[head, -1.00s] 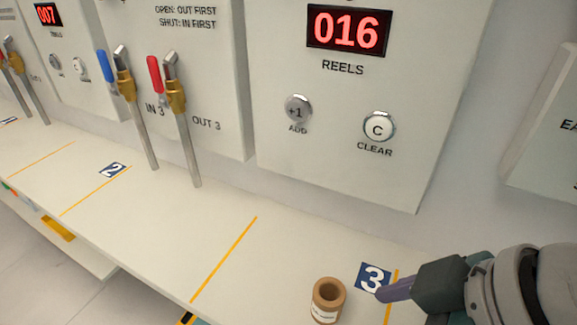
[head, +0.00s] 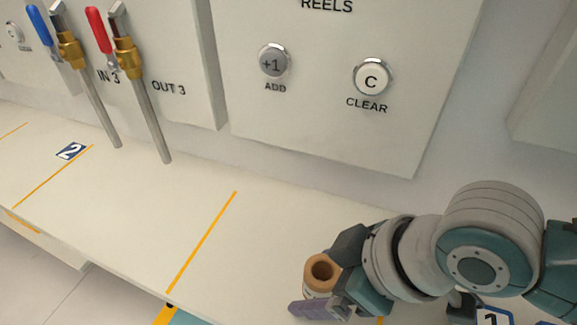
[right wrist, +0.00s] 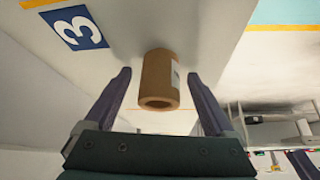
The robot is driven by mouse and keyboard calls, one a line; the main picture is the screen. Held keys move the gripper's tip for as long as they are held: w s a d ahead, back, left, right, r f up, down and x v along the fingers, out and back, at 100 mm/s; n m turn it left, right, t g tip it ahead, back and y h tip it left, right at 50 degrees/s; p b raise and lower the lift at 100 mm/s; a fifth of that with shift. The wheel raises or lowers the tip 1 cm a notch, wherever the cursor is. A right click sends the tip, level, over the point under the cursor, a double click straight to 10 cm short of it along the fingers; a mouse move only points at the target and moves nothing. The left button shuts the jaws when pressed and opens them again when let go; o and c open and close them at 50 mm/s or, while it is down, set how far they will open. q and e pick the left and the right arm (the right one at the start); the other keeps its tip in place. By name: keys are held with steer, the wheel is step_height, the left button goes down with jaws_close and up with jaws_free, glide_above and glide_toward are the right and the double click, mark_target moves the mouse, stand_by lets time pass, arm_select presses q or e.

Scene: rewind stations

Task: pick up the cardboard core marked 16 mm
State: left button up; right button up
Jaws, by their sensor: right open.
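The cardboard core (head: 318,282) is a short brown tube standing upright on the white bench at the lower middle of the head view. In the right wrist view the core (right wrist: 160,82) appears between the two fingers, with a gap on each side. A white label shows on its side, but I cannot read it. My right gripper (head: 321,287) is open around the core, one purple finger in front of it and the other partly hidden behind. Its fingers (right wrist: 159,76) also show apart in the right wrist view. My left gripper is not in view.
The wall panel (head: 320,125) with ADD and CLEAR buttons stands behind the bench (head: 130,210). Two pipes with a blue valve handle (head: 42,30) and a red valve handle (head: 100,30) rise at the left. The bench left of the core is clear, marked by orange lines.

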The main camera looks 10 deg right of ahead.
jaws_close()
stand_by(0.8)
